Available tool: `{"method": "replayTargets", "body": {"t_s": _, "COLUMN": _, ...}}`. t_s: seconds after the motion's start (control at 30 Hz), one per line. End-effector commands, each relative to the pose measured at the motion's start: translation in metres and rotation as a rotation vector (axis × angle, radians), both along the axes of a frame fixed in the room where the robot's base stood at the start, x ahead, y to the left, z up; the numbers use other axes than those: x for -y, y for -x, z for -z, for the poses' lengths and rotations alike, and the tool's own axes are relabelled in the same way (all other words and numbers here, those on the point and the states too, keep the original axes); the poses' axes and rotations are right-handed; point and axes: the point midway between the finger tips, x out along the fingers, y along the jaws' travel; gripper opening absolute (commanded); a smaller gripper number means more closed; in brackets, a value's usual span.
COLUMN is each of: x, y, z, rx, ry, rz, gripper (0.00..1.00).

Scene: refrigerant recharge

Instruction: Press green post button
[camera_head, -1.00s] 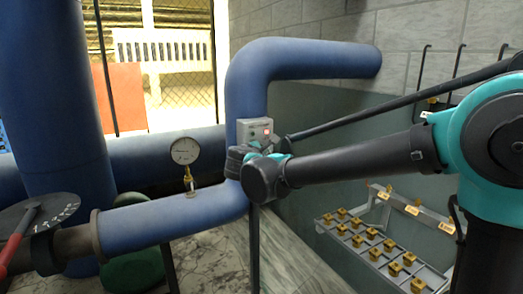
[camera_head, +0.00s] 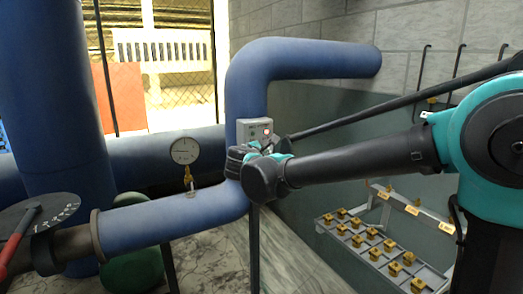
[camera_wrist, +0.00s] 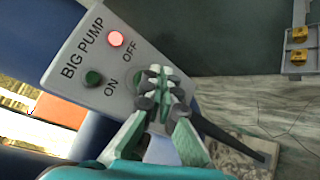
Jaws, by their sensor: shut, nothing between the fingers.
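The grey control box (camera_head: 255,131) labelled BIG PUMP stands on a thin dark post in front of the blue pipe. In the wrist view the box (camera_wrist: 75,50) shows a dark green button (camera_wrist: 92,78) beside ON and a lit red button (camera_wrist: 115,39) beside OFF. My gripper (camera_wrist: 158,82) is shut and empty, its fingers over the box's right end in this view, to the right of the green button and apart from it. Whether the fingertips touch the box cannot be told. In the head view my gripper (camera_head: 242,154) is at the box's lower part, hiding some of it.
Large blue pipes (camera_head: 300,60) run behind and beside the box. A pressure gauge (camera_head: 185,151) stands on the pipe to the left. A tray with several brass-coloured pieces (camera_head: 370,250) is at the lower right, by the grey wall panel.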

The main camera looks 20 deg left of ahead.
Motion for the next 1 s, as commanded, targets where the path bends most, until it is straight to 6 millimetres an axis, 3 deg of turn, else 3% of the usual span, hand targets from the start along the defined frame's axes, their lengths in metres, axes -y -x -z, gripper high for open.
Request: {"method": "replayTargets", "body": {"t_s": 1.0, "x": -0.0091, "y": -0.0077, "z": -0.0003, "rx": 0.0, "ry": 0.0, "rz": 0.0, "gripper": 0.0}}
